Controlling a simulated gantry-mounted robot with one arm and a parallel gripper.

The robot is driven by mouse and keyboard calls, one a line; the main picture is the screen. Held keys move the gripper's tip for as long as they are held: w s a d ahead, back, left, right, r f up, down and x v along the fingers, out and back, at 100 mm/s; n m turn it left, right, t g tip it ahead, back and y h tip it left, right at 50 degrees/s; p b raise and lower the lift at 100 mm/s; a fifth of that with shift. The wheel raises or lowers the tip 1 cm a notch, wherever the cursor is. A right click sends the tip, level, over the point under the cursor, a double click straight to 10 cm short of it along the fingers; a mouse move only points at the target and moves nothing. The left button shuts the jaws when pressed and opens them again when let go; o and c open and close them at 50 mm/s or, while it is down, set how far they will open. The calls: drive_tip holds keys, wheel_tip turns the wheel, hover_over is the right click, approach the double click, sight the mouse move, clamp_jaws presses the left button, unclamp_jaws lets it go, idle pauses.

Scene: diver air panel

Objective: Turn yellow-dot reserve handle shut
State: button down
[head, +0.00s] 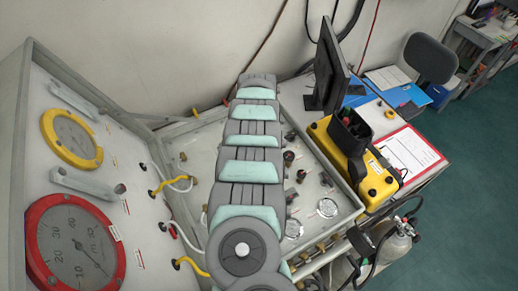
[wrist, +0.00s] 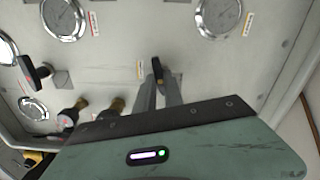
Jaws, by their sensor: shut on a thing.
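In the wrist view, a small dark handle (wrist: 157,66) with a yellowish mark stands out from the pale panel (wrist: 205,78). My gripper (wrist: 158,84) has its two grey fingers closed around this handle, one on each side. The fingers cover part of the handle, so its exact angle is hard to tell. In the head view, my own arm covers the gripper and this handle.
Left of my fingers in the wrist view are a dark lever (wrist: 35,72), other valve knobs (wrist: 72,112) and round gauges (wrist: 64,18). In the head view, a yellow case (head: 375,187) and a monitor (head: 328,70) stand right of the panel. Yellow hoses (head: 172,183) loop at the left.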

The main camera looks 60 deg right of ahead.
drive_tip(key=shift+f+m+b, duration=0.1)
drive_tip(key=shift+m+b, duration=1.1)
drive_tip(key=shift+m, duration=0.2)
drive_tip(key=c, duration=1.5)
unclamp_jaws()
drive_tip(key=shift+o, duration=0.2)
wheel_tip(320, 180, up, 11)
drive_tip(key=b, duration=0.1)
drive_tip(key=shift+b, duration=0.4)
